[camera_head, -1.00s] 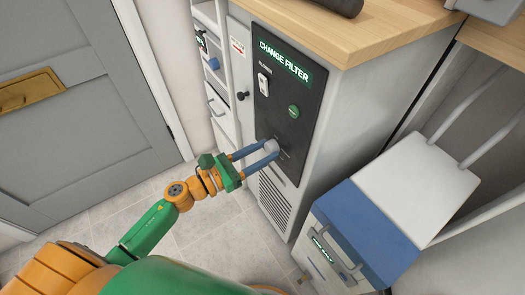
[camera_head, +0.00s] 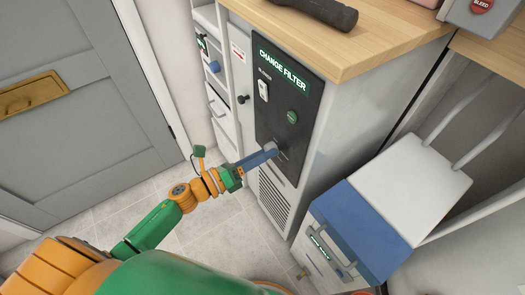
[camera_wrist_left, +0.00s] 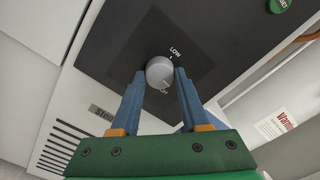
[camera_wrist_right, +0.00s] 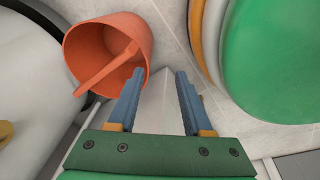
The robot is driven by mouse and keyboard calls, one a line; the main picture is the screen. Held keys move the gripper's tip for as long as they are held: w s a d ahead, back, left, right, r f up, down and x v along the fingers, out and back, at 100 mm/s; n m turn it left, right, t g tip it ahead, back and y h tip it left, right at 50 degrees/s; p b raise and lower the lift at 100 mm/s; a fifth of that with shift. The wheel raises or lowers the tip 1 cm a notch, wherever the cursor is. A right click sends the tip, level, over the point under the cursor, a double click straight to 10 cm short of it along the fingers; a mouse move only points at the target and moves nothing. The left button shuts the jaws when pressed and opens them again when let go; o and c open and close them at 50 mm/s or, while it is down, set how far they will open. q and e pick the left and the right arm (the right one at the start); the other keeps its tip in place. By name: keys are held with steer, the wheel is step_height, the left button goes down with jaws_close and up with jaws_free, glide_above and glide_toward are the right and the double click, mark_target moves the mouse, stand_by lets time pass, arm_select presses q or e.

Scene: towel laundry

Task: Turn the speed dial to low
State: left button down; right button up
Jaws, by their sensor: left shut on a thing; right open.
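The speed dial (camera_wrist_left: 160,72) is a grey round knob on the black panel (camera_wrist_left: 115,45). The word LOW is printed beside it, toward the upper right in the left wrist view; another label below is partly hidden. I cannot make out a pointer on the knob. The dial also shows in the head view (camera_head: 271,148), low on the panel. My left gripper (camera_wrist_left: 158,75) is shut on the dial, one blue finger on each side. My right gripper (camera_wrist_right: 157,83) is open and empty in the right wrist view, outside the head view.
The panel also has a CHANGE FILTER display (camera_head: 283,69), a white rocker switch (camera_head: 263,90) and a green button (camera_head: 292,116). A vent grille (camera_head: 272,202) is below. A blue-and-white unit (camera_head: 352,230) stands at the right. An orange bucket (camera_wrist_right: 105,38) is near my right gripper.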

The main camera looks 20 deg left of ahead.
arm_select(q)
steer(key=n+p, duration=0.5)
steer(key=n, duration=1.3)
steer(key=shift+r+n, duration=0.15)
steer(key=shift+n, duration=0.15)
arm_select(e)
steer(key=s+a+r, duration=0.3)
steer(key=r, duration=0.2)
steer(key=shift+s+a+r+g+y, duration=0.15)
steer(key=shift+a+g+y, duration=0.15)
steer(key=shift+a+g, duration=0.1)
steer(key=shift+d, duration=0.1)
arm_select(q)
steer(key=shift+n, duration=0.3)
arm_select(e)
steer(key=shift+d, duration=0.2)
arm_select(q)
steer(key=shift+c, duration=2)
jaws_free()
steer(key=p+v, duration=0.1)
steer(key=v, duration=0.6)
arm_select(e)
steer(key=shift+s+a+r, duration=0.15)
steer(key=shift+a+r, duration=0.15)
